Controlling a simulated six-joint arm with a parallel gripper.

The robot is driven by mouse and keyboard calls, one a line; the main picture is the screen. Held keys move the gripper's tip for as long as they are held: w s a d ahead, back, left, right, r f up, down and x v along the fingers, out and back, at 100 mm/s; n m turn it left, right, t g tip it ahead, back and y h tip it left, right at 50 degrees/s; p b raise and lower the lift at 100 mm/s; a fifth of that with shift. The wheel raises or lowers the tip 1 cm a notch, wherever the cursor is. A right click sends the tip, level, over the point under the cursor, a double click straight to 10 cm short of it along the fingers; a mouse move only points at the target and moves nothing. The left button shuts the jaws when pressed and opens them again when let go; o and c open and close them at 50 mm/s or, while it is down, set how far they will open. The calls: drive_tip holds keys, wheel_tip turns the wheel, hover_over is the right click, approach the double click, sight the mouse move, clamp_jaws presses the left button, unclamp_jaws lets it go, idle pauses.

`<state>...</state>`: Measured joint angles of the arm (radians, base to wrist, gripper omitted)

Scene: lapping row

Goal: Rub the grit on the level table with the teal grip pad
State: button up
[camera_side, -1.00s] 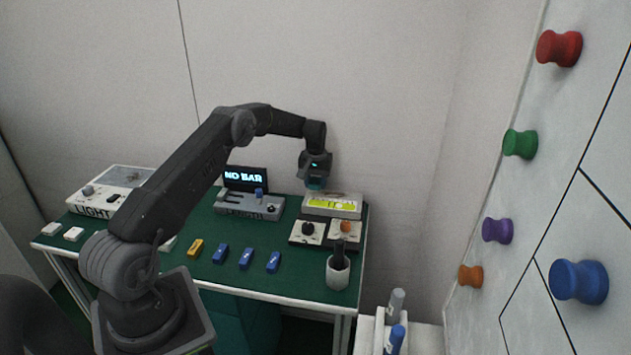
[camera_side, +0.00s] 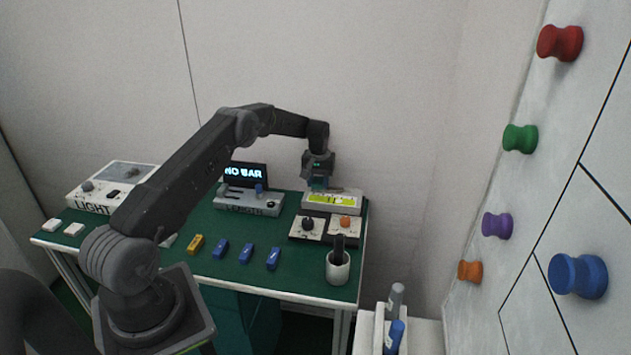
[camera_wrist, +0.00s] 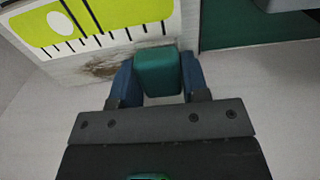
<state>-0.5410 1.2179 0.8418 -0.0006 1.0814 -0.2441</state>
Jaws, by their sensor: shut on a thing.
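My gripper (camera_wrist: 158,78) is shut on the teal grip pad (camera_wrist: 158,72), which sits between its two blue fingers in the wrist view. In the side view my gripper (camera_side: 318,182) is over the level table (camera_side: 316,207), a pale block with a yellow-green level panel at the back right of the bench. The grit (camera_wrist: 103,69) is a brown smudge on the level table's pale top, just left of the pad in the wrist view. I cannot tell whether the pad touches the surface. The grit is not clear in the side view.
In front of the level table are two knob boxes, one black-knobbed (camera_side: 307,226) and one orange-knobbed (camera_side: 345,224). A grey device with a lit "NO BAR" screen (camera_side: 245,174) stands to the left. Several small blocks lie along the front.

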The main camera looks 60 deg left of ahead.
sight(340, 191)
drive_tip(key=shift+w+d, duration=2.5)
drive_tip(key=shift+d, duration=0.05)
drive_tip(key=shift+a, duration=0.1)
drive_tip(key=shift+s+a+f, duration=0.15)
drive_tip(key=shift+s+a, duration=1.3)
drive_tip(key=shift+s, duration=0.05)
drive_tip(key=shift+s+a+f, duration=0.1)
drive_tip(key=shift+s+a, duration=1.3)
drive_tip(key=shift+s, duration=0.1)
drive_tip(key=shift+s+a, duration=1.35)
drive_tip(key=shift+r, duration=0.15)
wheel_tip(340, 191, up, 6)
drive_tip(key=shift+w+r, duration=0.1)
drive_tip(key=shift+r, duration=0.05)
